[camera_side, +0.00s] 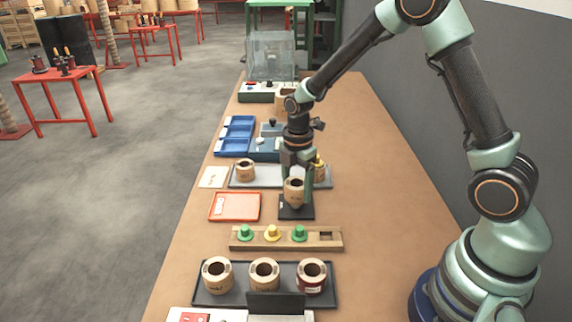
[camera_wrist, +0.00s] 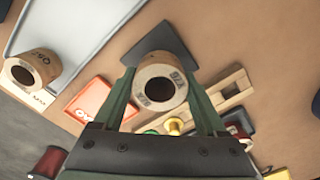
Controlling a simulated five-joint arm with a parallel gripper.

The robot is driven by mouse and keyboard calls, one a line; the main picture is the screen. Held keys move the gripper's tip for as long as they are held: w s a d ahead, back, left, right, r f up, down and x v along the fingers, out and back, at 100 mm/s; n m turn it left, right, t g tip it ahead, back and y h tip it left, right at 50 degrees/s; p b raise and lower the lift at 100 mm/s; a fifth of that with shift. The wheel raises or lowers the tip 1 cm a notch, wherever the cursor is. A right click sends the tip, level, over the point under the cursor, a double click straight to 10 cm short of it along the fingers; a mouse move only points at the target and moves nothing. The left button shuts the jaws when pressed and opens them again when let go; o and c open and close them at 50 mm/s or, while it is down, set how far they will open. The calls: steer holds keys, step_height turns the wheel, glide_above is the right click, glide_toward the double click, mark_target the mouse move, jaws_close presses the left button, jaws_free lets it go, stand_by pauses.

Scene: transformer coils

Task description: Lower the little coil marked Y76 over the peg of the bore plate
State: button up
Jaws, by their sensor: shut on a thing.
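The little coil (camera_side: 293,192) is a tan paper-wrapped ring with a dark bore; its marking in the wrist view (camera_wrist: 148,84) is upside down and looks like Y76. My gripper (camera_side: 294,183) is shut on it, with one green finger on each side in the wrist view (camera_wrist: 160,97). The coil is roughly upright, over or close to a small dark square plate (camera_side: 297,214), which also shows behind it in the wrist view (camera_wrist: 157,42). I take this for the bore plate. Its peg is hidden, and I cannot tell whether the coil touches the plate.
A wooden rack (camera_side: 328,238) with green and yellow plugs lies in front. A dark tray (camera_side: 198,296) nearest holds three coils. An orange tray (camera_side: 235,207) is left; a grey tray (camera_side: 274,177) behind carries another coil (camera_side: 245,169). The table's right side is clear.

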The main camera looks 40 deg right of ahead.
steer(key=shift+f, duration=0.7)
steer(key=shift+f, duration=0.3)
steer(key=shift+f, duration=0.25)
steer(key=o, duration=1.4)
steer(key=shift+o, duration=0.2)
steer(key=shift+r, duration=0.15)
steer(key=shift+r, duration=4.3)
